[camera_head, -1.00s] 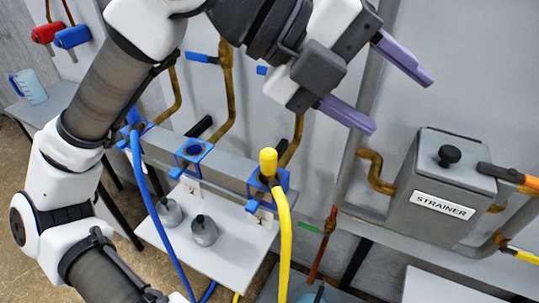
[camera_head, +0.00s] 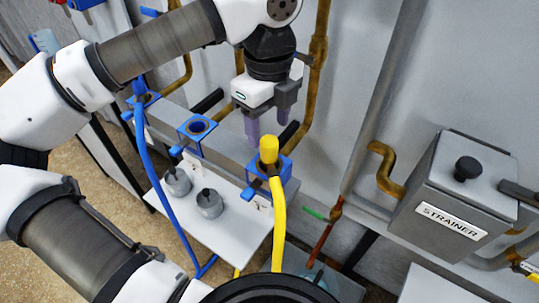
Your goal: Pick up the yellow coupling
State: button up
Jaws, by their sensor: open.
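The yellow coupling (camera_head: 269,149) stands upright in the blue square socket (camera_head: 286,168) at the right end of the grey rail. A yellow hose (camera_head: 279,225) runs down from it. My gripper (camera_head: 269,124) points downward, with its purple fingers just above and behind the coupling in the picture. The fingers are apart and hold nothing. I cannot tell how much height lies between the fingertips and the coupling.
A blue hose (camera_head: 158,170) hangs from the left socket; the middle socket (camera_head: 198,127) is empty. Two grey plugs (camera_head: 209,203) sit on the white shelf (camera_head: 226,237) below. Brown pipes (camera_head: 318,60) run behind. The strainer box (camera_head: 458,195) stands at right.

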aim_at(269, 151)
jog(key=shift+s+f+p, duration=0.1)
jog(key=shift+f+p, duration=0.75)
jog(key=shift+f, duration=2.75)
jog(key=shift+c, duration=0.2)
jog(key=c, duration=1.2)
